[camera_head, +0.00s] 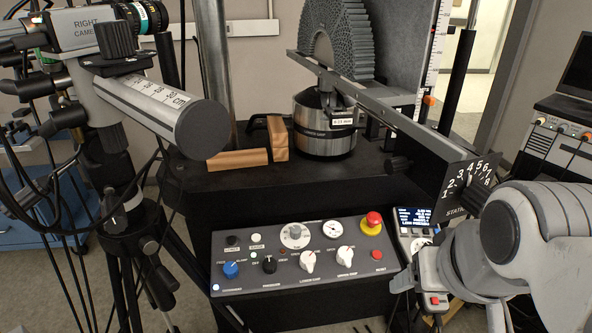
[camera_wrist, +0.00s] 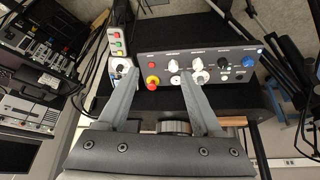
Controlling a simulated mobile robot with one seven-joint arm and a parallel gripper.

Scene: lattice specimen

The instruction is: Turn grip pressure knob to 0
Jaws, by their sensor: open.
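The grey control panel (camera_head: 292,287) carries a black knob (camera_head: 270,264) above a label reading PRESSURE; I cannot read its pointer setting. This black knob also shows in the upside-down wrist view (camera_wrist: 223,62). Left of it is a blue knob (camera_head: 230,270). Right of it are white knobs for lower grip (camera_head: 307,261) and upper grip (camera_head: 345,255). A round scaled dial (camera_head: 295,235) sits above. My gripper (camera_wrist: 159,72) is open and empty, its fingers apart over the panel's red-button end. The right fingertip hides part of the panel; contact cannot be judged.
A red emergency button (camera_head: 373,221) stands at the panel's right, beside a handheld controller (camera_head: 415,222). A long metal bar (camera_head: 390,115) crosses above. A camera on a tripod (camera_head: 90,60) stands at the left, with cables below. The space before the panel looks open.

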